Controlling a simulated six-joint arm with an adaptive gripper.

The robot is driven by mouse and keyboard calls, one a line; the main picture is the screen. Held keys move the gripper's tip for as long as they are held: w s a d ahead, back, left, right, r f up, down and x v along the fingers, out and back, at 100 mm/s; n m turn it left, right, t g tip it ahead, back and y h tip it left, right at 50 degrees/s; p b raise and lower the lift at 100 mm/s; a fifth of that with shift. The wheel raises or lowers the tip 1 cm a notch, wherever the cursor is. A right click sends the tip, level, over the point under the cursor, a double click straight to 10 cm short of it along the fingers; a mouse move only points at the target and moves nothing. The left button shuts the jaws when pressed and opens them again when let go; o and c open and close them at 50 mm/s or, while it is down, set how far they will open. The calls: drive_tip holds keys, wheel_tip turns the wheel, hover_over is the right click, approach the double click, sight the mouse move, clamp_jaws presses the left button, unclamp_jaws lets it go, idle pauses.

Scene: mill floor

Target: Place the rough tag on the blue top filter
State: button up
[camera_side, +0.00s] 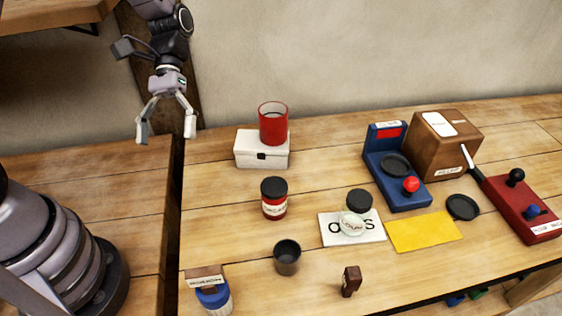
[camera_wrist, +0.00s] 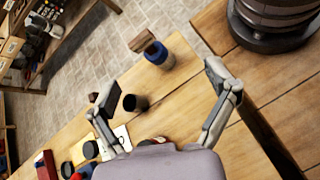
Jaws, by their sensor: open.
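A short cylinder with a blue top (camera_side: 214,296), seemingly the blue top filter, stands at the table's front left; it also shows in the wrist view (camera_wrist: 165,61). A brown piece with a white label (camera_side: 206,280) is right behind it or touching it; I cannot tell which. My gripper (camera_side: 166,130) is open and empty, high at the back left, apart from all of these.
A dark cup (camera_side: 287,258), a red jar with black lid (camera_side: 274,200) and a small brown block (camera_side: 350,282) stand nearby. A red cup (camera_side: 273,125) sits on a white box (camera_side: 260,151). A blue device (camera_side: 402,190), brown box (camera_side: 447,145) and red device (camera_side: 525,205) stand right.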

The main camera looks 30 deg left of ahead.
drive_tip(key=s+a+r+m+t+y, duration=0.1)
drive_tip(key=s+a+r+t+y, duration=0.2)
drive_tip(key=r+t, duration=0.4)
drive_tip(key=s+a+r+m+t+y, duration=0.2)
drive_tip(key=s+a+r+t+y, duration=0.1)
drive_tip(key=s+a+r+t, duration=0.2)
wheel_tip(320, 180, up, 3)
drive_tip(key=a+t, duration=0.2)
drive_tip(key=shift+s+a+m, duration=0.3)
drive_tip(key=shift+s+a, duration=0.05)
drive_tip(key=shift+s, duration=0.05)
